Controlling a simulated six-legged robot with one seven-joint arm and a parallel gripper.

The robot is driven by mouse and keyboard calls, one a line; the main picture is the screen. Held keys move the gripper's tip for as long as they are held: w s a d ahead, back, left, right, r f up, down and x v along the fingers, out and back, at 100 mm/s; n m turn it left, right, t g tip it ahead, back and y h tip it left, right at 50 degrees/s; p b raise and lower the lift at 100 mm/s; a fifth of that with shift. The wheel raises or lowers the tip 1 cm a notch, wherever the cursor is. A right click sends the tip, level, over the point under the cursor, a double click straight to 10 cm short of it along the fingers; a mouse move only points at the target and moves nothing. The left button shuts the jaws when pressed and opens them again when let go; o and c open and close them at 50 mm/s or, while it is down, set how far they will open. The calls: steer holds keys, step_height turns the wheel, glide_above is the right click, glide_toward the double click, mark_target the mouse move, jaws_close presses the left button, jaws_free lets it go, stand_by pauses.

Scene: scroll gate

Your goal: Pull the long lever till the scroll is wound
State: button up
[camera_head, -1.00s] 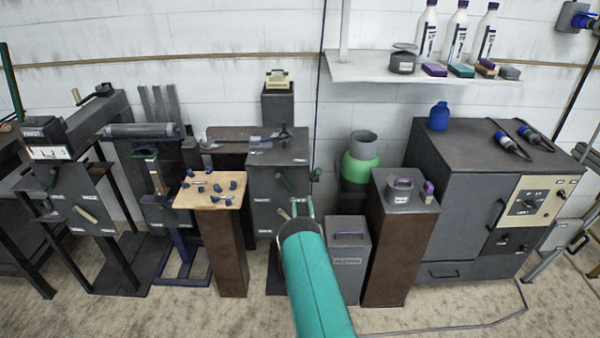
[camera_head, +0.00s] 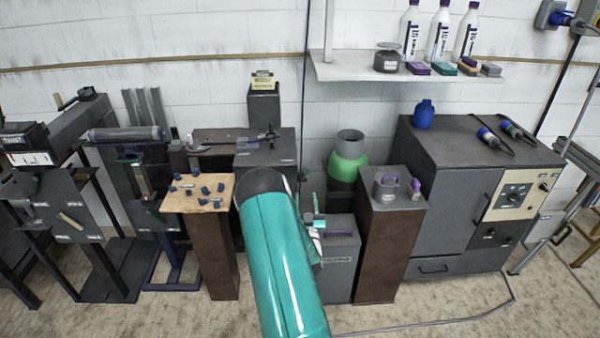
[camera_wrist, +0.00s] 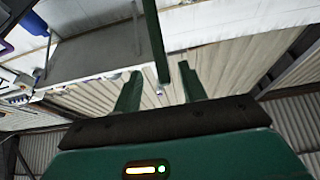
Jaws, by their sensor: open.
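My gripper (camera_head: 316,222) is partly visible right of my teal arm in the head view, in front of the grey box with the purple handle. In the wrist view my gripper (camera_wrist: 160,88) has its two green fingers apart. A long dark green bar (camera_wrist: 154,40) comes down from the top edge between them; I cannot tell whether it is the long lever or whether it touches a finger. A dark cabinet (camera_head: 265,152) stands behind my arm, which hides its front. A grey roller (camera_head: 125,133) lies on a stand at the left; I cannot tell whether it is the scroll.
A wooden-topped pedestal (camera_head: 222,193) with small blue pieces stands left of my arm. A grey box (camera_head: 341,262), a brown pedestal (camera_head: 392,245) and a large dark cabinet (camera_head: 440,190) stand at the right. A panel with handles (camera_head: 50,215) is at the far left. The front floor is open.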

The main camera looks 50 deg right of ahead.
mark_target(305, 171)
steer(key=x, duration=1.1)
steer(key=shift+d+r, duration=0.2)
steer(key=shift+r, duration=0.05)
jaws_close()
